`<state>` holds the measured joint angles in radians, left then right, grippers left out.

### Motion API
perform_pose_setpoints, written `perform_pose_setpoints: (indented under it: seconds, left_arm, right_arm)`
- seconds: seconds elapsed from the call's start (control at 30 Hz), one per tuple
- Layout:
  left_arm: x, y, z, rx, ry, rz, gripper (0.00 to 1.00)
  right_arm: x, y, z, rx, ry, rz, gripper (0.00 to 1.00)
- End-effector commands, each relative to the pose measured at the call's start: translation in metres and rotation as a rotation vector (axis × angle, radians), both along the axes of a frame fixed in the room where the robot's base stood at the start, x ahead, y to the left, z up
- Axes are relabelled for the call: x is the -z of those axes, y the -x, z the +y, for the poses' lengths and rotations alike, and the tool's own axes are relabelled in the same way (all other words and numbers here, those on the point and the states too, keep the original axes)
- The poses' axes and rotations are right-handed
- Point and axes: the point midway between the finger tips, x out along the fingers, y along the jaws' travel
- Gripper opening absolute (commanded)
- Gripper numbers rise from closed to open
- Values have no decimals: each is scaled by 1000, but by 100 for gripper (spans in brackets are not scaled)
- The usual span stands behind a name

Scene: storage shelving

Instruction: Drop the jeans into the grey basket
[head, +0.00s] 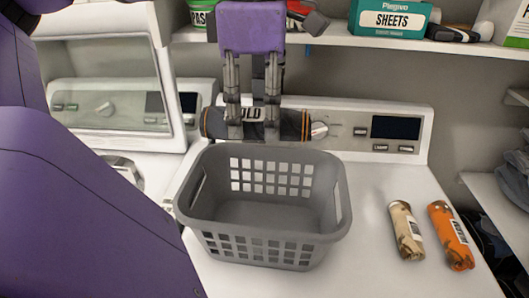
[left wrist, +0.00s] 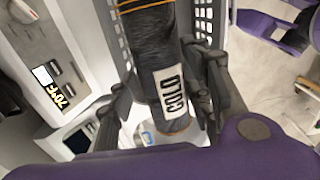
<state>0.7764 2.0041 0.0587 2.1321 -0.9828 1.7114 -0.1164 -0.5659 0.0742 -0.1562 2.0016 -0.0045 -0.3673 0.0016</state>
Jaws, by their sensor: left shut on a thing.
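My left gripper (head: 252,118) is shut on the jeans (head: 212,124), a dark grey roll with orange bands near its ends and a white label. In the head view the roll lies level, just above the back rim of the grey basket in the picture. The left wrist view shows the jeans (left wrist: 150,55) between the two fingers, with the basket's slotted wall (left wrist: 112,32) beyond them. The grey basket (head: 262,240) stands upright on the white machine top and looks empty. My right gripper cannot be made out.
A tan camouflage roll (head: 406,230) and an orange camouflage roll (head: 450,236) lie right of the basket. The control panel (head: 395,128) rises behind. A shelf (head: 345,38) above holds a teal sheets box (head: 390,18). The machine top between basket and rolls is clear.

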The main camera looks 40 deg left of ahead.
Motion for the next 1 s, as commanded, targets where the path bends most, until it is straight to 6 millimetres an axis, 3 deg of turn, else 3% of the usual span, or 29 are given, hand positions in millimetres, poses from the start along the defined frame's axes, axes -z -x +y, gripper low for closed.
perform_pose_setpoints:
  seconds: [0.2,0.5,0.87,0.9,1.0]
  left_arm:
    - [19,2,-1,2,3,-4,6]
    - [49,0,0,0,1,-2,6]
    - [54,0,0,0,0,-3,6]
    - [54,0,0,0,0,-3,51]
    - [54,0,0,0,0,-3,64]
  right_arm:
    - [-14,-2,-3,3,4,-12,0]
    - [-14,1,-3,3,2,-5,0]
    - [-16,-4,-2,0,-1,-13,0]
    - [-17,-4,-1,0,-1,-14,0]
    - [-17,-5,-1,1,-2,-15,0]
